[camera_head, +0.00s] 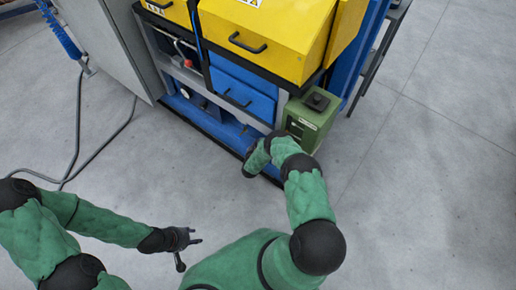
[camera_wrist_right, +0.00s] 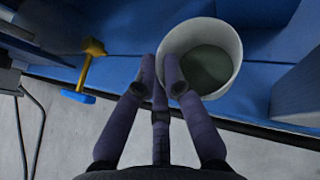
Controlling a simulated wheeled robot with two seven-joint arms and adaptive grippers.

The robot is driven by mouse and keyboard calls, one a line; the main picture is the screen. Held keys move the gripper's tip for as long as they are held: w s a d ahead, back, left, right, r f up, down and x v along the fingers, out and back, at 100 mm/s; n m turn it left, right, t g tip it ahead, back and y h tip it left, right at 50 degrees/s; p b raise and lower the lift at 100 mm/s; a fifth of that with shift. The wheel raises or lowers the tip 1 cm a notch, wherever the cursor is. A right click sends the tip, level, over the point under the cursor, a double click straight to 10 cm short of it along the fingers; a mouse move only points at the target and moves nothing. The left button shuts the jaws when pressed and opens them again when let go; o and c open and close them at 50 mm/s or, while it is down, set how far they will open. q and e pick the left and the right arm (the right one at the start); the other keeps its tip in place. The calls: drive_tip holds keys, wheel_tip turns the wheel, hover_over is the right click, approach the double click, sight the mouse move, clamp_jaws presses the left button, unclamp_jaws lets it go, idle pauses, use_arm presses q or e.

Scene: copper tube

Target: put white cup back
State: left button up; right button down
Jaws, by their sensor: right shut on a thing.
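The white cup (camera_wrist_right: 232,44) shows in the right wrist view, with its opening facing the camera and a dark grey-green inside. My right gripper (camera_wrist_right: 161,76) is shut on the near left side of the cup's rim, its purple-grey fingers at the wall. In the head view the right hand is low at the front of the blue shelf, and my own arm hides the cup and fingertips. My left gripper (camera_head: 188,250) is open and empty above the grey floor, away from the cabinet.
A blue shelf (camera_wrist_right: 130,60) lies below the cup, with a blue box wall to its right. A yellow-headed hammer (camera_wrist_right: 86,68) lies left of the fingers. In the head view, yellow drawers (camera_head: 245,38) stand above, and a green box (camera_head: 310,122) stands beside my right arm.

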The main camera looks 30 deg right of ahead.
drive_tip(key=shift+w+d+f, duration=0.1)
drive_tip(key=shift+d+f, duration=0.05)
drive_tip(key=shift+d, duration=0.1)
wheel_tip(320, 180, down, 4)
drive_tip(key=shift+w+d+r+b, duration=0.1)
drive_tip(key=shift+d+b, duration=0.05)
drive_tip(key=shift+b, duration=0.9)
drive_tip(key=shift+r, duration=0.1)
drive_tip(key=c, duration=1.3)
unclamp_jaws()
